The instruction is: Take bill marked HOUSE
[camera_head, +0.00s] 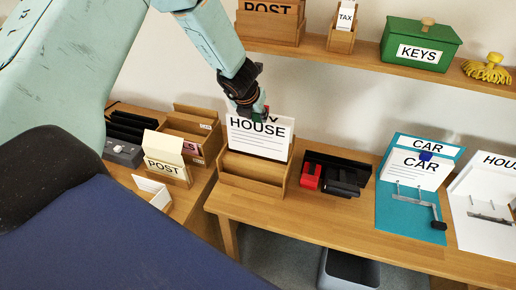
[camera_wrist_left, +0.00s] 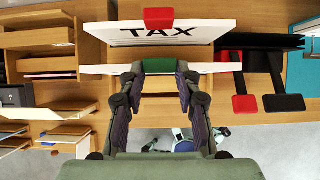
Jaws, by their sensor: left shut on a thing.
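The white bill marked HOUSE (camera_head: 258,143) stands upright in the wooden holder (camera_head: 252,185) on the table, its lower edge hidden by the holder's front. My left gripper (camera_head: 254,104) is at its top edge. In the left wrist view the left gripper (camera_wrist_left: 159,74) is shut on the green tab (camera_wrist_left: 158,65) of this bill, which shows nearly edge-on (camera_wrist_left: 100,70). Behind it is a bill marked TAX (camera_wrist_left: 205,32) with a red tab (camera_wrist_left: 159,18). My right gripper is not in view.
A red and black device (camera_head: 335,176) lies right of the holder. Further right are a teal CAR board (camera_head: 400,210) and a white HOUSE board (camera_head: 480,235). A POST holder (camera_head: 168,168) stands left. A shelf (camera_head: 380,66) with a green KEYS box (camera_head: 420,45) runs above.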

